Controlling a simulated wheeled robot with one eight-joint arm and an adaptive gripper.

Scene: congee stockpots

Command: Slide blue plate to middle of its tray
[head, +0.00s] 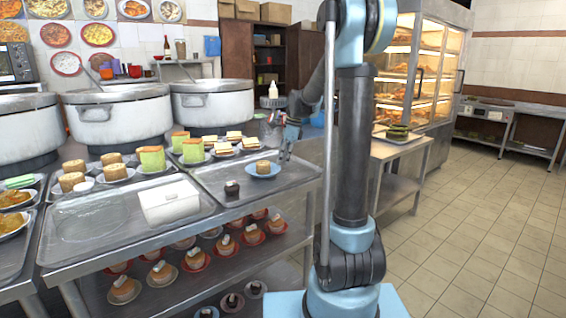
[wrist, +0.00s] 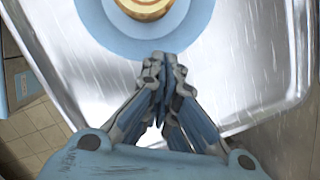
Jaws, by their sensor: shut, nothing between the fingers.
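The blue plate (head: 263,171) carries a round tan cake (head: 263,166) and sits on the right-hand metal tray (head: 235,190), toward its back right part. In the wrist view the blue plate (wrist: 190,30) is at the top centre, with the cake (wrist: 145,8) cut off by the frame edge. My gripper (wrist: 160,62) is shut and empty, its fingertips over or against the plate's near rim; I cannot tell whether they touch. In the head view my gripper (head: 286,150) is just right of the plate and behind it.
A white box (head: 169,200) lies on the left tray. Large pots (head: 118,115) and plated cakes stand behind. A lower shelf holds several plated pastries. The floor at right is clear.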

